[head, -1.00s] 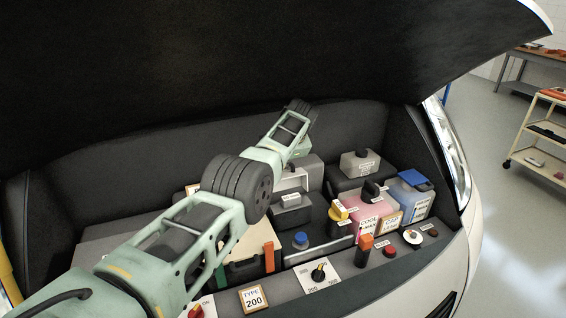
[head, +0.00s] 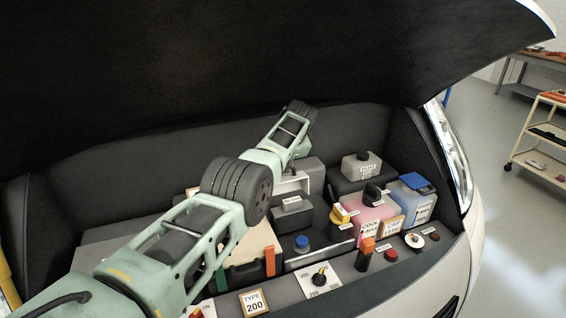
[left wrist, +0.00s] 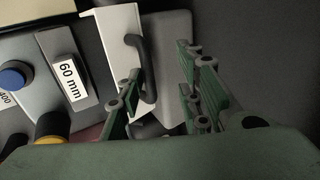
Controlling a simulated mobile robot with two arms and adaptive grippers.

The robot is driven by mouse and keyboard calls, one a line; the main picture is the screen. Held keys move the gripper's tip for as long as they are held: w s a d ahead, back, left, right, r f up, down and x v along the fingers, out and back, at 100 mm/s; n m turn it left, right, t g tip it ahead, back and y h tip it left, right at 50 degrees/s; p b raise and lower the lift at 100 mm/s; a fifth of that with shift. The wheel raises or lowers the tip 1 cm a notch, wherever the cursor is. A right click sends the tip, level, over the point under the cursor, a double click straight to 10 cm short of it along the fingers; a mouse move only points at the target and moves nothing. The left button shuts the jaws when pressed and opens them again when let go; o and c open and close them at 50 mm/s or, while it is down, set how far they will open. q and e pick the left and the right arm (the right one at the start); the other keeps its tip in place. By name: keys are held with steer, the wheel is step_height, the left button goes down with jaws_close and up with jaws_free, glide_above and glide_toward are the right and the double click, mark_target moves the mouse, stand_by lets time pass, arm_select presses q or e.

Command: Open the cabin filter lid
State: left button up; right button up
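A pale panel with a dark curved handle (left wrist: 147,68) shows in the left wrist view; it looks like the cabin filter lid (left wrist: 113,30), but I see no label naming it. A grey housing with a pale frame (head: 293,182) stands at the back of the bay in the head view, partly hidden by my left arm. My left gripper (left wrist: 162,75) is open, its green fingers apart. The handle lies between them in the picture; I cannot tell whether a finger touches it. My right gripper is not in view.
A pink coolant tank (head: 365,212), a blue-capped tank (head: 412,200) and a dial (head: 320,279) crowd the bay. The raised hood (head: 250,60) hangs above.

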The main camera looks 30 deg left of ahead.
arm_select(q)
steer(key=v, duration=1.2)
stand_by(0.3)
stand_by(0.5)
